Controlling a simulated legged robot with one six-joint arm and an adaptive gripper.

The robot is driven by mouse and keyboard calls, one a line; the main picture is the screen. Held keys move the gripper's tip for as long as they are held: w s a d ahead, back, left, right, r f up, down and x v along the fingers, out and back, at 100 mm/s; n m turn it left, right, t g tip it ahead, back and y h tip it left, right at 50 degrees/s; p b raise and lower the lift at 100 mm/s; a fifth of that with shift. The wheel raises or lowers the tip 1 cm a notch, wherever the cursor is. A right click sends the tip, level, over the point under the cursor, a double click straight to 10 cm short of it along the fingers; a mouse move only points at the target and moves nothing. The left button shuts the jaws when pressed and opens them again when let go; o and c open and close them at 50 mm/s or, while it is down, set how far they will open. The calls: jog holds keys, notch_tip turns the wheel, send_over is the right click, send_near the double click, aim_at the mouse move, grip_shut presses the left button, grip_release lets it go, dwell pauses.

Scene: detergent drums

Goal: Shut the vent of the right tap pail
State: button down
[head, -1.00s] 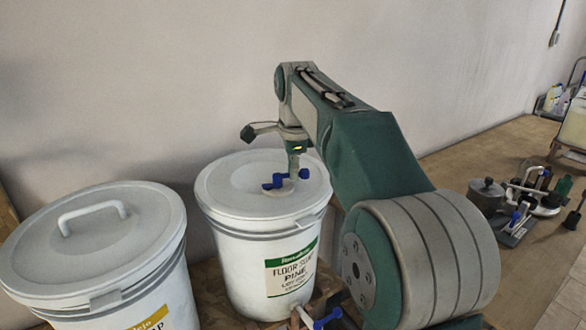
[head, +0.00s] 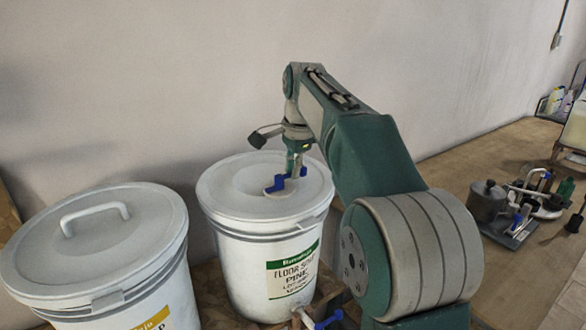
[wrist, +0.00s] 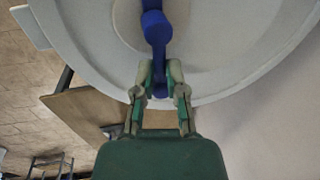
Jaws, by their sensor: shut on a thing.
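The right tap pail (head: 240,250) is white with a green "Floor Soap Pine" label and a pale lid. A blue vent lever (head: 277,185) stands on its lid, within a round recess. My gripper (head: 294,168) points down over the lid and is shut on one end of the lever. In the wrist view the fingers (wrist: 160,78) close around the near end of the blue lever (wrist: 156,28), which runs away from me over the lid. The fingers hide part of that end. I cannot tell whether the vent opening is covered.
Another white pail (head: 150,265) with a lid handle and yellow label stands at left. A blue-handled tap (head: 328,319) shows low on the right pail. A metal pot (head: 487,200) and other items sit at right. The wall is behind.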

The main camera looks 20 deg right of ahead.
jog(key=c, duration=0.7)
grip_release()
jog(key=shift+w, duration=0.1)
jog(key=shift+r, duration=0.1)
jog(key=r, duration=0.3)
jog(key=s+r, duration=0.1)
jog(key=r, duration=0.3)
jog(key=s+r, duration=0.1)
jog(key=r, duration=0.3)
jog(key=shift+d+r, duration=0.2)
jog(key=shift+d, duration=0.15)
